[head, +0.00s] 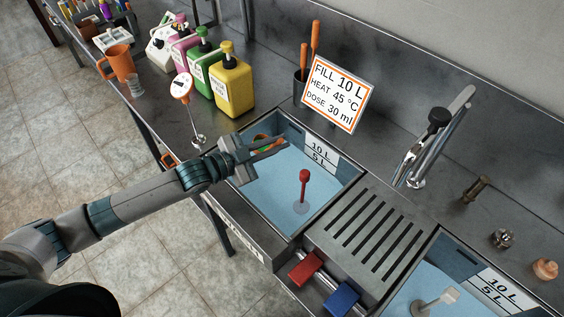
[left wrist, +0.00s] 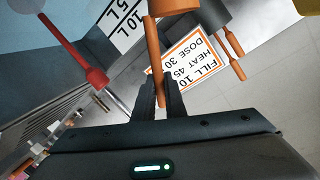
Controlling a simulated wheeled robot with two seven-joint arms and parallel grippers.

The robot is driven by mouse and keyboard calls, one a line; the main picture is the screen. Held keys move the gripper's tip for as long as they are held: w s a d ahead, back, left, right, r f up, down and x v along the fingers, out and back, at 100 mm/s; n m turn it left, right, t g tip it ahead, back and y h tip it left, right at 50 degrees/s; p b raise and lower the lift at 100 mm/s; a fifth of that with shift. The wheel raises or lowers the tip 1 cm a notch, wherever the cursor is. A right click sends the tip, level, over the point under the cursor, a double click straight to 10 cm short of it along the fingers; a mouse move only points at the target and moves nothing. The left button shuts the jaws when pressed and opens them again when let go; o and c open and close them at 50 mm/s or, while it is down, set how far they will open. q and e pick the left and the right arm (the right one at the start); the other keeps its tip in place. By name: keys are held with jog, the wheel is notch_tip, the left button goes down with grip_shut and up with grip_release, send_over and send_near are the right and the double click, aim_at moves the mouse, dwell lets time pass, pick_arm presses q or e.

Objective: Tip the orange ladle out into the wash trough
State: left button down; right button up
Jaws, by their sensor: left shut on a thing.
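My left gripper (head: 262,151) is shut on the orange ladle (head: 262,139) and holds it over the back left part of the left trough (head: 231,185). In the left wrist view the ladle's thin handle (left wrist: 157,75) runs between the fingers (left wrist: 157,98). The ladle is partly hidden by the gripper in the head view; I cannot tell its exact tilt or what is in it. The left trough holds pale blue water, with 10 L and 5 L marks on its wall. Its front name plate (head: 234,233) is not readable. My right gripper is not in view.
A red-knobbed plug (head: 304,176) stands in the left trough. A slotted drainer (head: 368,227) separates it from the right trough (head: 440,245). A sign (head: 338,94), a faucet (head: 430,140), a thermometer (head: 182,88) and a yellow jug (head: 233,86) stand around the left trough.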

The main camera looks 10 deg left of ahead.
pick_arm(q)
jog(key=shift+s+d, duration=0.2)
jog(key=shift+d, duration=0.15)
jog(key=shift+d+f, duration=0.1)
jog(key=shift+s+d+f+m, duration=0.1)
jog(key=shift+s+d+m, duration=0.15)
jog(key=shift+m, duration=0.15)
jog(key=shift+d+p, duration=0.3)
jog(key=shift+s+d+f+m+y, duration=0.2)
jog(key=shift+m+y, duration=0.1)
jog(key=shift+m, duration=0.1)
jog(key=shift+s+d+f+m+y, duration=0.15)
jog(key=shift+d+f+m+y, duration=0.15)
jog(key=shift+d+m, duration=0.1)
jog(key=shift+s+d+f+m+y+b, duration=0.2)
jog(key=shift+d+f+m+y+b, duration=0.1)
jog(key=shift+d+f+m+b, duration=0.3)
dwell(1.0)
